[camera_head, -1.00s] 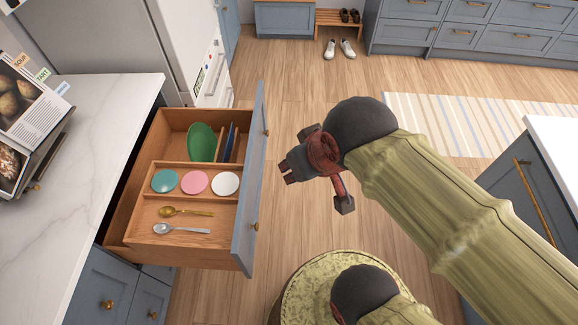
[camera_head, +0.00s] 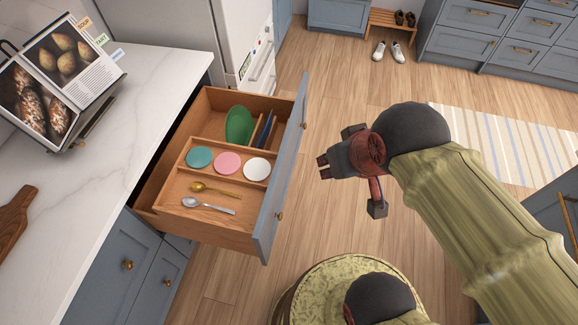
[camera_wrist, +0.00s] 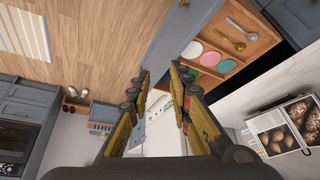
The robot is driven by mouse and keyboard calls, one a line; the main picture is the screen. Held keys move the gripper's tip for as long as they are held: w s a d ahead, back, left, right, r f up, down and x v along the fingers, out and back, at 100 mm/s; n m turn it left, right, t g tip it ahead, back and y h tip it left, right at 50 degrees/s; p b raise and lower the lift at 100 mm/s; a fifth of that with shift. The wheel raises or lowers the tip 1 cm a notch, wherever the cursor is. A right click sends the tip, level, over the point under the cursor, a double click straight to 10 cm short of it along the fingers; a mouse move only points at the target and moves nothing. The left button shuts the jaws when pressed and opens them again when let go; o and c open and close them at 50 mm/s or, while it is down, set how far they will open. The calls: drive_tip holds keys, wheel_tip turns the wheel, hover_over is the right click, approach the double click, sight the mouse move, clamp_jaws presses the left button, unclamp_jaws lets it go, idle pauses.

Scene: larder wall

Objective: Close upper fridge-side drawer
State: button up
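The upper drawer (camera_head: 285,180) by the fridge is pulled well open, with a blue-grey front and brass knobs. Inside its wooden compartments are a green plate (camera_head: 239,125), blue upright plates (camera_head: 264,130), teal, pink and white discs (camera_head: 228,163), a gold spoon (camera_head: 215,190) and a silver spoon (camera_head: 208,206). My gripper (camera_head: 325,167) is in front of the drawer front, to its right in the head view, apart from it. In the wrist view my gripper's fingers (camera_wrist: 160,75) are spread and empty, with the drawer front (camera_wrist: 178,35) beyond them.
The white marble counter (camera_head: 130,120) holds an open cookbook on a stand (camera_head: 62,85) and a wooden board (camera_head: 15,225). The fridge (camera_head: 245,40) stands behind the drawer. Lower cabinets (camera_head: 125,275) are shut.

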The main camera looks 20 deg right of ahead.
drive_tip(key=d+f+m+g, duration=0.1)
drive_tip(key=d+f, duration=0.1)
drive_tip(key=f, duration=0.1)
drive_tip(key=w+d+f+g, duration=0.1)
drive_tip(key=d+f, duration=0.1)
drive_tip(key=f, duration=0.1)
drive_tip(key=d+f+m+g+b, duration=0.1)
drive_tip(key=f, duration=0.2)
drive_tip(key=shift+w+d+f+m+g, duration=0.15)
drive_tip(key=shift+d+f+m+g, duration=0.15)
drive_tip(key=shift+d+f, duration=0.1)
clamp_jaws()
drive_tip(key=m+t+y+b, duration=0.3)
drive_tip(key=m+t+y, duration=0.4)
drive_tip(key=m+y, duration=1.15)
approach(284, 178)
drive_tip(key=a+m+h, duration=0.1)
drive_tip(key=w+a+m+h+b, duration=0.1)
drive_tip(key=a, duration=0.1)
drive_tip(key=w+a+r+m+h+b, duration=0.1)
drive_tip(key=shift+a, duration=0.25)
drive_tip(key=shift+b+x, duration=0.3)
drive_tip(key=shift+x, duration=0.55)
